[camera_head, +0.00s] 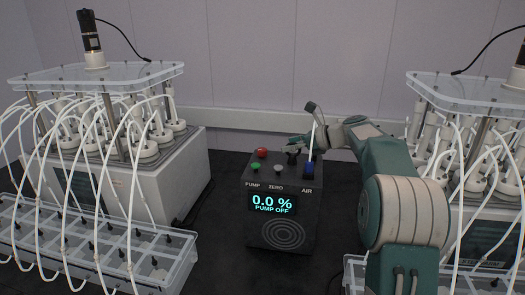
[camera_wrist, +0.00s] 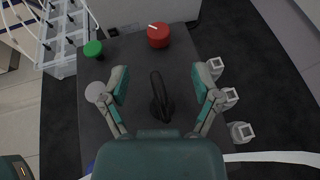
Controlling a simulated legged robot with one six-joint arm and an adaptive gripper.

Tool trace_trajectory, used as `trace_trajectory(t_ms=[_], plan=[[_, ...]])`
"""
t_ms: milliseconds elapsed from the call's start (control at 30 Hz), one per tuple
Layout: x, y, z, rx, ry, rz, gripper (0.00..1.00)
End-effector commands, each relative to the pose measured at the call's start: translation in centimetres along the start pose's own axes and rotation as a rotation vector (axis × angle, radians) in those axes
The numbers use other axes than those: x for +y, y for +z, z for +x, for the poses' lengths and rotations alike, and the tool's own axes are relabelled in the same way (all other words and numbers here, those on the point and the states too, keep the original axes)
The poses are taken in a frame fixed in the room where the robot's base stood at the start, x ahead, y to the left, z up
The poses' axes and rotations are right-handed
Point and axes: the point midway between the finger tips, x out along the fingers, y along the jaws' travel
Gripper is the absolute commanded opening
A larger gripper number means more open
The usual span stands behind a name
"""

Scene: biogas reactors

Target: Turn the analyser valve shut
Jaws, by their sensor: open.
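The analyser is a dark grey box (camera_head: 283,236) in the middle of the head view, with a display reading 0.0 % and PUMP OFF. In the wrist view its top (camera_wrist: 140,60) lies below my gripper (camera_wrist: 159,88). A black valve lever (camera_wrist: 160,98) stands on that top, pointing up and down the picture. My gripper is open, with one finger on each side of the lever and a visible gap on both sides. In the head view the valve (camera_head: 292,153) is small, dark and partly hard to tell from my gripper.
A red knob (camera_wrist: 158,35), a green button (camera_wrist: 93,48) and a grey button (camera_wrist: 96,92) sit near the valve. A blue fitting (camera_head: 308,170) with a white tube is at AIR. Reactor units (camera_head: 150,180) (camera_head: 485,215) with many white tubes flank the analyser.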

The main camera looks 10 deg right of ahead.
Motion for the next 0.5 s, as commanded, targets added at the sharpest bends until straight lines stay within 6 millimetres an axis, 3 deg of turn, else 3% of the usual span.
trace_trajectory(t_ms=[300,500], plan=[[0.1,-0.1,6.0,0.001,0.004,-0.001,0.8],[0.1,-0.1,8.7,0.001,0.002,-0.001,0.8]])
